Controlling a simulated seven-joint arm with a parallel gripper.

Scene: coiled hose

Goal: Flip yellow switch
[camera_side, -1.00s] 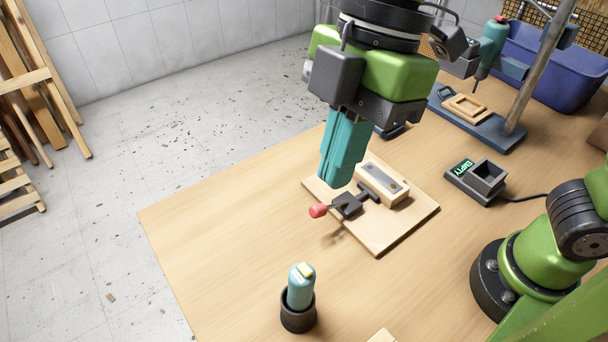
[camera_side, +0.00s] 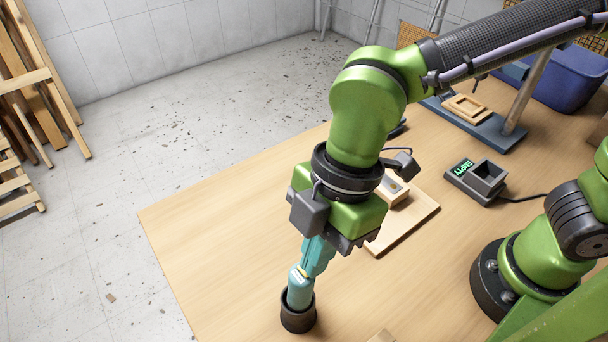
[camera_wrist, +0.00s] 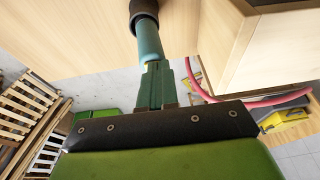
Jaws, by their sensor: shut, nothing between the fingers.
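The teal cylinder (camera_side: 299,294) stands upright in a black round base (camera_side: 298,317) at the front of the table.
A wooden board (camera_side: 407,226) with a block on it lies behind my gripper, partly hidden. A dark box with a green display (camera_side: 477,182) stands to the right. The table's left part is clear. A pink hose (camera_wrist: 250,101) shows in the wrist view.

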